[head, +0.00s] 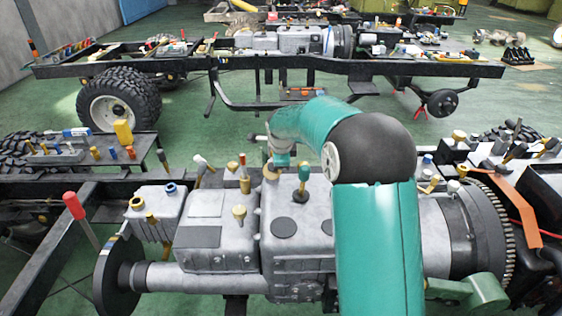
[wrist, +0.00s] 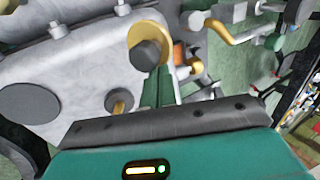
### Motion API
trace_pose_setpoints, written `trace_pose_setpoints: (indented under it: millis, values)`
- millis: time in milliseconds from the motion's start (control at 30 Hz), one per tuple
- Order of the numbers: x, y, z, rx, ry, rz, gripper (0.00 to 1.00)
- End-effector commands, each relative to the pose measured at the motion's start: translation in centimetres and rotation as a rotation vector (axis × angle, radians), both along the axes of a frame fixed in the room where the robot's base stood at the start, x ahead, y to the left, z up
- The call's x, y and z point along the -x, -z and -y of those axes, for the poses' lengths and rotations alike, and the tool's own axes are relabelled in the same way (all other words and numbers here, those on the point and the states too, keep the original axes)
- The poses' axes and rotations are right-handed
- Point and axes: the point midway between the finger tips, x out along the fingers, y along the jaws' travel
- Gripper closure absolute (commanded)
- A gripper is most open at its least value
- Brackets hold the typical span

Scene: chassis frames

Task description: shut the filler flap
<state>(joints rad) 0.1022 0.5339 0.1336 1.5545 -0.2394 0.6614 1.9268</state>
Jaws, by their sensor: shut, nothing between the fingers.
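A round gold piece (wrist: 136,32) on the pale grey gearbox housing shows in the wrist view, with a dark cylinder in front of it. It may be the filler flap, but I cannot tell surely, nor whether it stands open. In the head view a small gold piece (head: 270,173) shows on top of the housing (head: 285,208), just under my gripper (head: 274,158). My gripper's narrow green fingers (wrist: 158,88) are together and empty in the wrist view, their tips close to the gold piece and dark cylinder. I cannot tell whether they touch it.
A toothed flywheel (head: 490,235) is at the right, a red-handled lever (head: 74,205) at the left. Another chassis (head: 270,65) stands behind, across open green floor.

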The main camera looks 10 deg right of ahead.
Motion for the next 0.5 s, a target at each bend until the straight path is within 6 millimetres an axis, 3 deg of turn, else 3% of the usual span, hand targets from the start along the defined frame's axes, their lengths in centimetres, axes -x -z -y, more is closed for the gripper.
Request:
trace_pose_setpoints:
  millis: [500]
  values:
    - [-0.28, -0.05, 0.03, -0.006, -0.001, -0.034, 1.00]
